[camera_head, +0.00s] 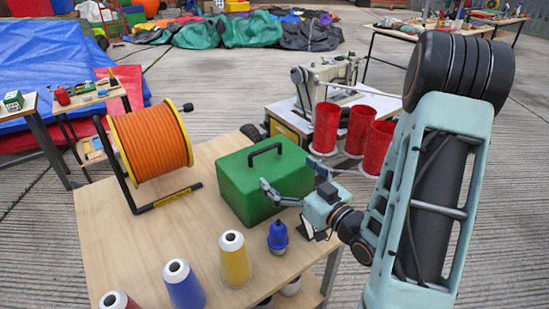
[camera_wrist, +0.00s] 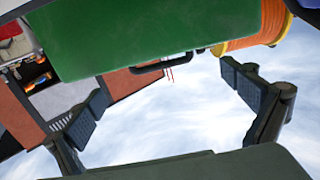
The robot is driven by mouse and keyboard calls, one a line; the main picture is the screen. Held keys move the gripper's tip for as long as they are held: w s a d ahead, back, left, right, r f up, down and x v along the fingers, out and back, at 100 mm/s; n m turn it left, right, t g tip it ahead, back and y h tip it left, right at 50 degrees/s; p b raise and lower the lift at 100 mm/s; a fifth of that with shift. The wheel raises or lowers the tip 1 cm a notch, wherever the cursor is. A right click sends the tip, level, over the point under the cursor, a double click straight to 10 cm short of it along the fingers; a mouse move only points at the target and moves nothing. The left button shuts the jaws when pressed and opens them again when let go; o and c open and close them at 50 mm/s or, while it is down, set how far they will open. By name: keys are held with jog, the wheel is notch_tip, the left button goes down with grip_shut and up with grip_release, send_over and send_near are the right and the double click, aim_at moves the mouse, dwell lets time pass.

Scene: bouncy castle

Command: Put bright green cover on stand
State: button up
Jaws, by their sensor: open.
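The bright green cover (camera_head: 240,187), a box shape with a black handle (camera_head: 267,152) on top, stands upright on the wooden table. In the wrist view the green cover (camera_wrist: 140,35) fills the top, with its handle (camera_wrist: 165,66) below it, so the view is turned over. My gripper (camera_head: 293,180) is open and empty at the right side of the cover. In the wrist view its fingers (camera_wrist: 168,102) are spread wide, with the handle showing between them. I cannot tell whether a finger touches the cover. I cannot tell which thing is the stand.
An orange cable reel (camera_head: 150,142) stands left of the cover. Blue (camera_head: 185,288) and yellow (camera_head: 235,262) thread cones and a dark blue bottle (camera_head: 278,238) stand in front. Red spools (camera_head: 326,128) and a sewing machine (camera_head: 325,80) are on a table behind. The left tabletop (camera_head: 110,220) is partly bare.

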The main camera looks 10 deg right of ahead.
jog(key=shift+p+v, duration=0.45)
jog(key=shift+v, duration=0.65)
